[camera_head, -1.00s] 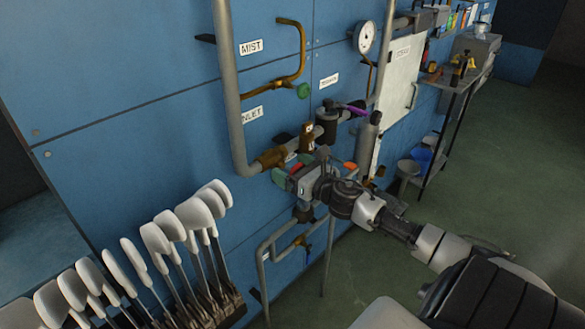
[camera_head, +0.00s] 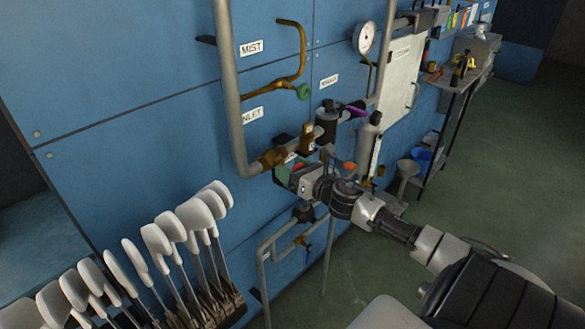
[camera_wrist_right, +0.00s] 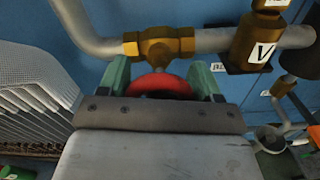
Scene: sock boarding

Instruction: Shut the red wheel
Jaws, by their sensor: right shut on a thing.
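The red wheel (camera_wrist_right: 160,84) shows in the right wrist view between the two green fingers of my right gripper (camera_wrist_right: 160,75). It sits just below a brass valve body (camera_wrist_right: 160,45) on the grey pipe. My right gripper is shut on the wheel, one finger at each side of it. In the head view my right gripper (camera_head: 283,172) reaches the pipework from the right, and a small bit of red (camera_head: 298,167) shows there. Most of the wheel is hidden by the gripper. My left gripper is in neither view.
White sock boards (camera_head: 160,245) stand in a row at the lower left, close to the valve. A side table (camera_head: 455,85) stands at the right. The floor at right is open.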

